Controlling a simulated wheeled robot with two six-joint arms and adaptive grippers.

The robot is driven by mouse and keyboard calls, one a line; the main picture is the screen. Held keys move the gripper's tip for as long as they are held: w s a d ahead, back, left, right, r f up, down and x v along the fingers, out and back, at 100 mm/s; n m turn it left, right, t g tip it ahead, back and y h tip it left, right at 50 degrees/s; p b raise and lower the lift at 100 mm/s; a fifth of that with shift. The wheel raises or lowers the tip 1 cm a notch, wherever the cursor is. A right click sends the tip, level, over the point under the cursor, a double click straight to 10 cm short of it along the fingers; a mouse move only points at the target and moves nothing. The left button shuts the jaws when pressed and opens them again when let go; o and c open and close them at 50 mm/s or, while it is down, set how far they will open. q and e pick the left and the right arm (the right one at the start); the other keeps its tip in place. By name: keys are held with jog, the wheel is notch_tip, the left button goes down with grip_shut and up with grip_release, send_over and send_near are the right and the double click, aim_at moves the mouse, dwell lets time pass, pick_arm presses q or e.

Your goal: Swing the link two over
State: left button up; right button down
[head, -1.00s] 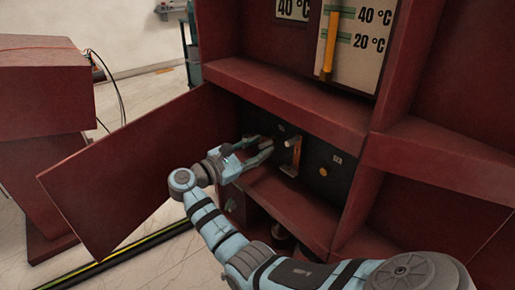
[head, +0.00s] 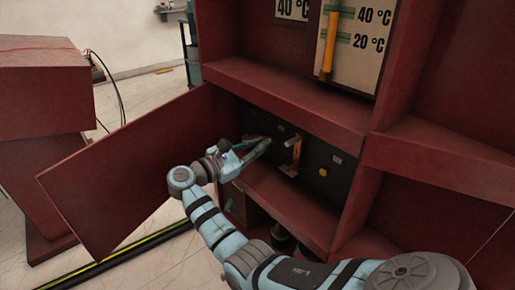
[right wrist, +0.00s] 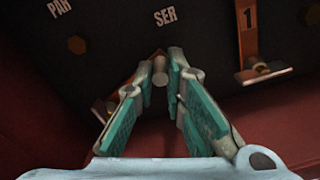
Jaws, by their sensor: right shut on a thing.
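My right gripper (head: 268,142) reaches into an open red compartment, at a dark panel (head: 312,160). In the right wrist view its fingers (right wrist: 161,72) are shut on a pale round peg (right wrist: 160,66), below the letters SER (right wrist: 166,17). A copper-coloured piece (right wrist: 103,110) shows beside the left finger; the fingers hide how it joins the peg. To the right stands another copper link (right wrist: 263,70) with a handle, below the number 1 (right wrist: 249,28); the head view shows it too, with a pale peg (head: 293,141). My left gripper is out of view.
An open red door (head: 125,175) stands left of my right arm. A red ledge (head: 285,100) runs above the compartment and a divider wall (head: 357,210) stands on its right. A hex stud (right wrist: 77,45) is on the panel below PAR (right wrist: 60,8).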

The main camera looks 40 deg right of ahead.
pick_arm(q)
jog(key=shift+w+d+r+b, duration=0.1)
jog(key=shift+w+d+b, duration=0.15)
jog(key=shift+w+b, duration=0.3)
pick_arm(e)
jog(key=w+r+n, duration=0.1)
jog(key=r+n, duration=0.1)
jog(key=n, duration=0.1)
jog(key=w+r+n, duration=0.1)
jog(key=w+n, duration=0.1)
jog(key=n, duration=0.1)
jog(key=shift+w+r, duration=0.1)
jog(key=shift+r, duration=0.3)
jog(key=c, duration=1.7)
grip_release()
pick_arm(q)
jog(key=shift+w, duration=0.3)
pick_arm(e)
jog(key=shift+o, duration=0.3)
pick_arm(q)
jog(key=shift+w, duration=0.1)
